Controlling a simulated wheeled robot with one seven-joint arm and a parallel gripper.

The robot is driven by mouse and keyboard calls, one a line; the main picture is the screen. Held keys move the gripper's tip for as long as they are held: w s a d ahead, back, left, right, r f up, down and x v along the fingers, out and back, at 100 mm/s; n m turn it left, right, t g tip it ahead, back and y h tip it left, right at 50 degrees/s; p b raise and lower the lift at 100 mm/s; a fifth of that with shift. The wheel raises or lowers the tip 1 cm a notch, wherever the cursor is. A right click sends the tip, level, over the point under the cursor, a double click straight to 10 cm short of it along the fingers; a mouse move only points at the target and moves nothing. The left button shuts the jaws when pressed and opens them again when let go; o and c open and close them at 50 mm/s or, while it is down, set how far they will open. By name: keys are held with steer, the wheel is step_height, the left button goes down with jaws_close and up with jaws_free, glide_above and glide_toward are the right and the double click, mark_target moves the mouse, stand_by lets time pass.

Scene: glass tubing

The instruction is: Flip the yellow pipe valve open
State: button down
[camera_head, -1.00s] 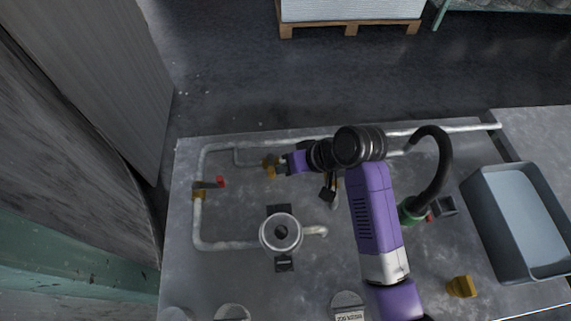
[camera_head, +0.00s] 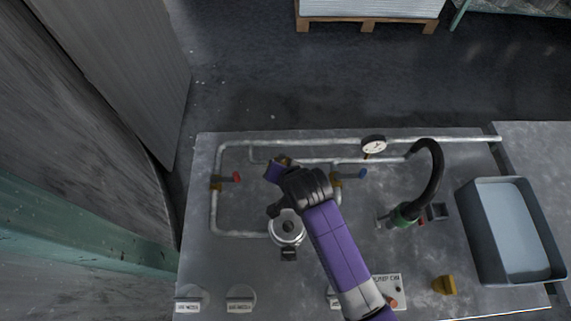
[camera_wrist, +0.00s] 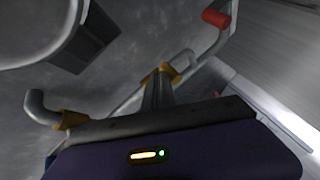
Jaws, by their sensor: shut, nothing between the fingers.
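A yellow fitting (camera_head: 284,160) on the rear pipe is partly hidden behind my gripper (camera_head: 273,171) in the head view. In the wrist view a yellow fitting (camera_wrist: 173,73) on a pipe lies just beyond the shut, empty fingers (camera_wrist: 157,90). I cannot tell whether the fingers touch it, nor which way any yellow handle points. Another yellow fitting (camera_wrist: 70,120) sits at a pipe elbow on the left of the wrist view. A red-handled valve (camera_head: 230,177) stands left of my gripper; its red handle (camera_wrist: 216,18) shows at the top of the wrist view.
A blue-handled valve (camera_head: 358,173) and a round gauge (camera_head: 374,145) are right of my gripper. A round metal vessel (camera_head: 287,228) stands just in front of it. A black hose (camera_head: 437,165), a grey bin (camera_head: 465,225) and a yellow block (camera_head: 445,285) are further right.

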steer(key=w+a+m+h+b, duration=0.1)
steer(key=m+h, duration=0.1)
steer(key=m, duration=0.1)
steer(key=w+a+m+h+b, duration=0.1)
steer(key=a+m+b, duration=0.1)
steer(key=m, duration=0.1)
steer(key=w+a+m+h+b, duration=0.1)
steer(key=a+m+h+b, duration=0.1)
steer(key=m, duration=0.1)
steer(key=shift+w+f+h, duration=0.1)
steer(key=shift+h, duration=0.2)
steer(key=shift+w+a, duration=0.1)
steer(key=shift+w, duration=0.1)
stand_by(0.3)
